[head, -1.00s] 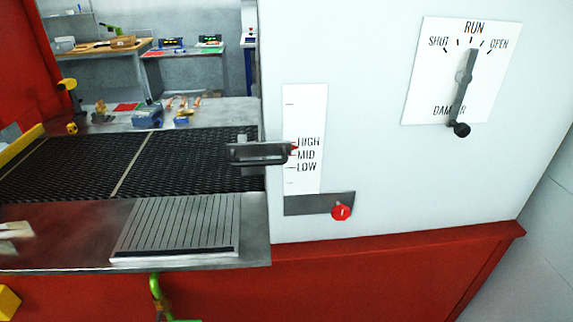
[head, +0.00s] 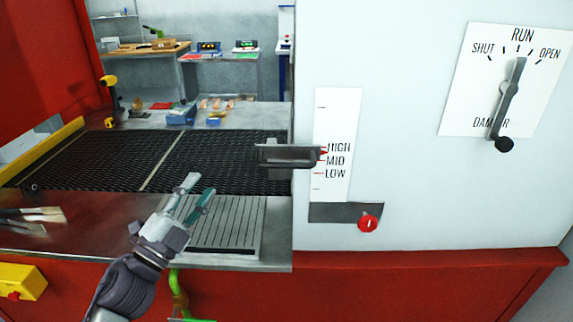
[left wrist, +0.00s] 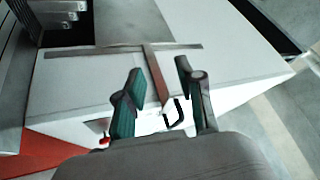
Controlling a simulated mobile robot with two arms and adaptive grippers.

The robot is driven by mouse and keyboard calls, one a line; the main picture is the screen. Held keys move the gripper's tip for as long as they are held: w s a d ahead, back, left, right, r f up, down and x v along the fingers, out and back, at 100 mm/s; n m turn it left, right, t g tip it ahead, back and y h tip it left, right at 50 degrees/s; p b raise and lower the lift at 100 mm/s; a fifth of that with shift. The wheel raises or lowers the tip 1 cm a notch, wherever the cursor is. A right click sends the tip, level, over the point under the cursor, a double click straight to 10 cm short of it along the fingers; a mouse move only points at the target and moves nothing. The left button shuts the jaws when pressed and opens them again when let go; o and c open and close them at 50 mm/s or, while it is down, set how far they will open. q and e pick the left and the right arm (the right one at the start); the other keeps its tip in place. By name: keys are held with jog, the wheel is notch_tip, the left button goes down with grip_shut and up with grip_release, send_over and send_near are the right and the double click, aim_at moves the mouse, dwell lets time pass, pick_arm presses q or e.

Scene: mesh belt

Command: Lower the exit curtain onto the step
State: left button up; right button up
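A dark curtain handle (head: 288,156) sticks out from the left edge of the white housing, over the mesh belt. Its red pointer (head: 323,152) stands between HIGH and MID on the scale plate (head: 336,115). The curtain itself is hidden behind the housing edge in the head view. My left gripper (head: 199,189) is open and empty, left of and below the handle and apart from it. In the left wrist view its two fingers (left wrist: 161,98) stand apart before a white housing face. A ribbed metal plate (head: 245,238) lies below the gripper. My right gripper is out of view.
The black mesh belt (head: 100,162) runs behind the plate. A red knob (head: 368,224) sits below the scale. A damper lever (head: 509,90) hangs at the upper right, knob down. Brushes (head: 35,214) lie at left; a yellow box (head: 20,281) is at lower left.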

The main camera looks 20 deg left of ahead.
pick_arm(q)
jog(key=s+d+r+m+g+h, duration=0.2)
jog(key=d+r+m+g+h, duration=0.25)
jog(key=m+h, duration=0.65)
jog(key=m+g+h+p, duration=0.2)
jog(key=m+g+p, duration=0.45)
jog(key=m, duration=0.25)
send_near(285, 163)
jog(key=shift+t, duration=0.3)
jog(key=x, duration=0.9)
jog(key=shift+d+f, duration=0.1)
jog(key=shift+f, duration=0.2)
jog(key=shift+w+d+n, duration=0.3)
jog(key=shift+d, duration=0.05)
grip_shut()
jog(key=shift+f, duration=0.2)
